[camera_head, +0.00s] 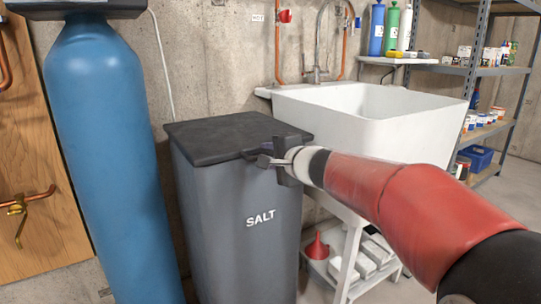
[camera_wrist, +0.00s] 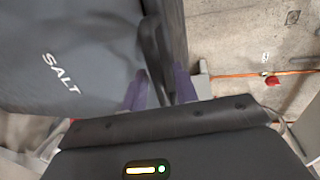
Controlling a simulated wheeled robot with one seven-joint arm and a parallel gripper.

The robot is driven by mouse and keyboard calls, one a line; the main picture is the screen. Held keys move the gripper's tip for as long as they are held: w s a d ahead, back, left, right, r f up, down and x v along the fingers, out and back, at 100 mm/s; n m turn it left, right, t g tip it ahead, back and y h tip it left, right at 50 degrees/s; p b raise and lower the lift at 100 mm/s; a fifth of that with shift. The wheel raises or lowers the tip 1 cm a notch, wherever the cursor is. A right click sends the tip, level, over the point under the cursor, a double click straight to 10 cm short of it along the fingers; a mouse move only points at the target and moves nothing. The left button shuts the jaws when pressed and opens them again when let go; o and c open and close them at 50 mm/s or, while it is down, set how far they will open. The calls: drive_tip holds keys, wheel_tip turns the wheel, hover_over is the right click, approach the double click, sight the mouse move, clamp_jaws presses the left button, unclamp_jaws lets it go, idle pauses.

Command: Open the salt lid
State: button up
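The salt bin (camera_head: 232,220) is a tall grey box marked SALT, standing between the blue tank and the sink. Its dark lid (camera_head: 225,132) lies flat and closed on top in the head view. My gripper (camera_head: 272,160) is at the lid's front right edge, by a protruding lip. In the wrist view, the two purplish fingers of my gripper (camera_wrist: 160,92) stand on either side of a dark strip (camera_wrist: 153,48), which looks like the lid's lip. I cannot tell whether they press on it. The bin's front (camera_wrist: 60,55) with its lettering shows at upper left there.
A blue tank (camera_head: 103,150) stands close on the left. A white sink (camera_head: 365,120) is behind and right of the bin, with a red funnel (camera_head: 317,247) on the shelf below. Metal shelving (camera_head: 478,75) stands at far right. Bare wall rises behind the lid.

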clamp_jaws()
drive_tip(key=shift+r, duration=0.1)
